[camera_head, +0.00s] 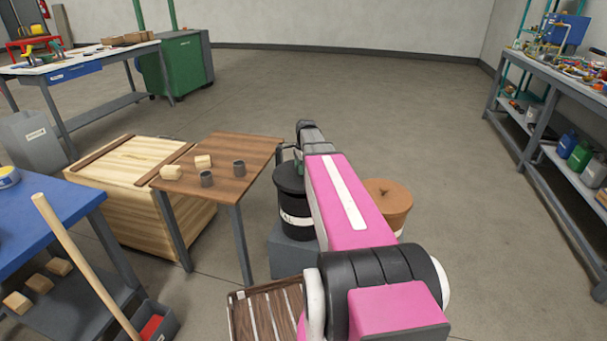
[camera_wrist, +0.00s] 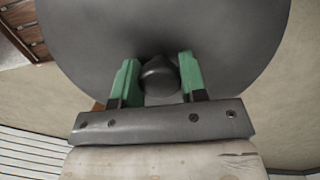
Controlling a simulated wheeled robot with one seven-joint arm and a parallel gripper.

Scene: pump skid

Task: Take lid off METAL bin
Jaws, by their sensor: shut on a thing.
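A dark round bin (camera_head: 296,222) with a pale label band stands on a grey block, partly hidden behind my arm. The label is too small to read. Its dark grey lid (camera_head: 288,178) shows at the top of the bin, and I cannot see a gap under it. In the wrist view the round lid (camera_wrist: 230,45) fills the upper middle. My gripper (camera_wrist: 158,76) has its green fingers on either side of the lid's dark knob (camera_wrist: 159,80) and is shut on it. In the head view my gripper (camera_head: 298,156) is mostly hidden by the arm.
An orange-brown lidded bin (camera_head: 390,198) stands just right of my arm. A wooden table (camera_head: 225,160) with two small cups and blocks is on the left. A slatted crate (camera_head: 265,310) lies in front. The floor (camera_head: 440,130) behind and to the right is clear.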

